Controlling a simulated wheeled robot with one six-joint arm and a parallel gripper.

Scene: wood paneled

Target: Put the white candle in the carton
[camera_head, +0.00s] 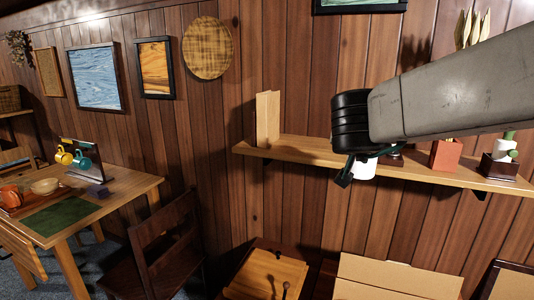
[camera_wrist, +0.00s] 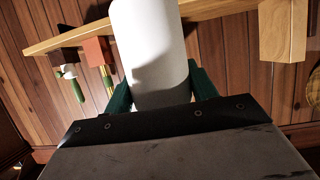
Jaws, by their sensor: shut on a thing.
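The white candle is a plain white cylinder (camera_wrist: 152,45) in the middle of the wrist view, between the dark green fingers of my gripper (camera_wrist: 161,90). My gripper (camera_head: 355,170) is shut on it. In the head view only a short piece of the candle (camera_head: 364,168) shows below my dark wrist, in front of the wall shelf (camera_head: 305,150). I cannot tell if it touches the shelf. The carton (camera_head: 395,280) is a tan cardboard box at the bottom right of the head view, below my gripper and cut by the picture edge. Its inside is hidden.
The shelf holds a pale wooden block (camera_head: 267,118), a red-orange pot (camera_head: 446,155) and a dark planter (camera_head: 499,171). A wooden box (camera_head: 268,272) stands left of the carton. A dark chair (camera_head: 165,245) and a table (camera_head: 130,185) are at the left.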

